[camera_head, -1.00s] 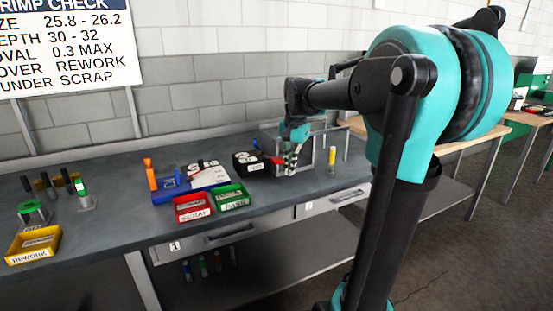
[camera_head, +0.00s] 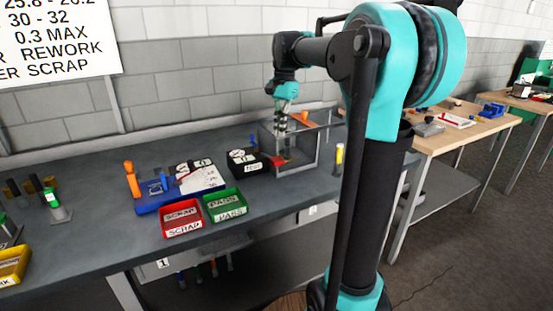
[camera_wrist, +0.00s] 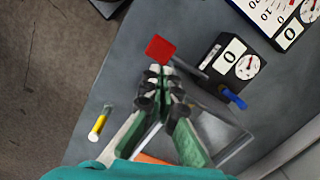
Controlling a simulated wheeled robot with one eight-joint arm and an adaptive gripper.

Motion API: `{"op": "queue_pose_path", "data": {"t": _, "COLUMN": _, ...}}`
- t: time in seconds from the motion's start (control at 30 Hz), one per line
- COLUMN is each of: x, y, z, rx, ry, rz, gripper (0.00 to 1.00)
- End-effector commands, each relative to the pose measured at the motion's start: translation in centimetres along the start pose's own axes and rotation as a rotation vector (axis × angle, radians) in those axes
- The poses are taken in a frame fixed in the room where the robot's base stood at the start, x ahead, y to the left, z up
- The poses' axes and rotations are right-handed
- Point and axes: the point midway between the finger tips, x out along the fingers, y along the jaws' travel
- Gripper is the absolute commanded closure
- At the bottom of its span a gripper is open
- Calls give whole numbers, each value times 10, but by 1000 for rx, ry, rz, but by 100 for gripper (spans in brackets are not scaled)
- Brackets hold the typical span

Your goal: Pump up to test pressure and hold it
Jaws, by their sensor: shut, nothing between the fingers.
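A black test box (camera_head: 243,161) with a white gauge face stands near the back of the bench; in the wrist view its gauge (camera_wrist: 243,66) and a blue lever (camera_wrist: 233,98) show, the needle too small to read surely. A red pad (camera_head: 277,161) sits at its right side; in the wrist view the red pad (camera_wrist: 160,48) lies just beyond my fingertips. A clear-walled metal-framed guard (camera_head: 318,150) stands to the right. My gripper (camera_head: 282,131) points down at the guard, shut and empty; its fingers also show in the wrist view (camera_wrist: 165,82). Contact with the pad cannot be told.
A blue gauge stand (camera_head: 180,200) stands left of the box, with red SCRAP (camera_head: 182,231) and green PASS (camera_head: 226,216) trays in front. A yellow-topped cylinder (camera_head: 339,158) stands right of the guard.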

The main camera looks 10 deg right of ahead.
Motion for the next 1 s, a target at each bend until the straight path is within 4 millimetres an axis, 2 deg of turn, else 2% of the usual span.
{"op": "queue_pose_path", "data": {"t": 0.23, "x": 9, "y": 0, "z": 0, "rx": 0, "ry": 0, "rz": 0, "gripper": 100}}
{"op": "queue_pose_path", "data": {"t": 0.7, "x": 61, "y": 0, "z": 0, "rx": -1, "ry": 0, "rz": 0, "gripper": 100}}
{"op": "queue_pose_path", "data": {"t": 1.0, "x": 70, "y": 0, "z": 0, "rx": -1, "ry": 0, "rz": 0, "gripper": 100}}
